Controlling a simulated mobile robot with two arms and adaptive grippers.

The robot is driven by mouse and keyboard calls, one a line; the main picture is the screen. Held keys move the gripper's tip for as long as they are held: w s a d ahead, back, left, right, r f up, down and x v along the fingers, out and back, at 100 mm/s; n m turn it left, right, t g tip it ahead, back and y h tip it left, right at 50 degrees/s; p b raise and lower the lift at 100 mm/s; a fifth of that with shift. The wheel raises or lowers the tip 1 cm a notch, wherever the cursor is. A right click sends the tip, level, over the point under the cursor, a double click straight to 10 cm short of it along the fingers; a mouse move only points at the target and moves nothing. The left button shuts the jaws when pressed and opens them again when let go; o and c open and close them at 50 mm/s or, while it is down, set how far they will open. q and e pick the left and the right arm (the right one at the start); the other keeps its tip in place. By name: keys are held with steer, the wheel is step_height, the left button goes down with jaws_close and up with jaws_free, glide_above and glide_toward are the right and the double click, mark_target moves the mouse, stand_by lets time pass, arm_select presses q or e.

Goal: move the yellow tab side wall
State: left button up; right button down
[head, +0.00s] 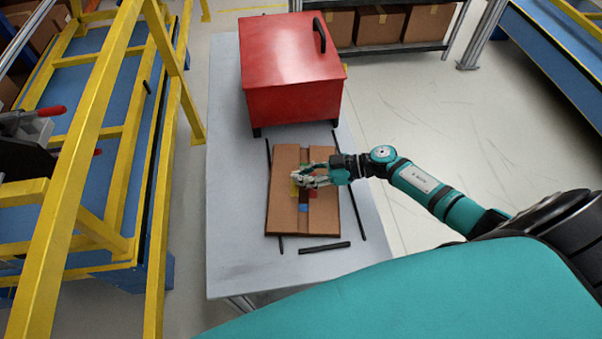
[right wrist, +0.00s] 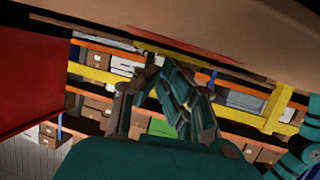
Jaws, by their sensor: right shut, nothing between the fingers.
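A brown cardboard box (head: 285,220) with closed flaps and a darker centre strip lies on the grey table. A small yellow patch (head: 294,190) shows at the left of my right gripper, partly hidden by it; I take it for the yellow tab. A blue patch (head: 303,208) lies just below the fingers, and a green patch (head: 304,167) just above. My right gripper (head: 297,180) is shut and empty, over the middle of the box; whether it touches is unclear. In the right wrist view its fingers (right wrist: 160,92) show below a brown surface (right wrist: 230,35). My left gripper is not in view.
A red lidded bin (head: 290,95) stands at the table's back. Dark bars (head: 324,247) lie around the box. The table (head: 235,265) is clear at the front left. Yellow racking (head: 75,200) stands left of the table.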

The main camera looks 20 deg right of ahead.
stand_by(0.5)
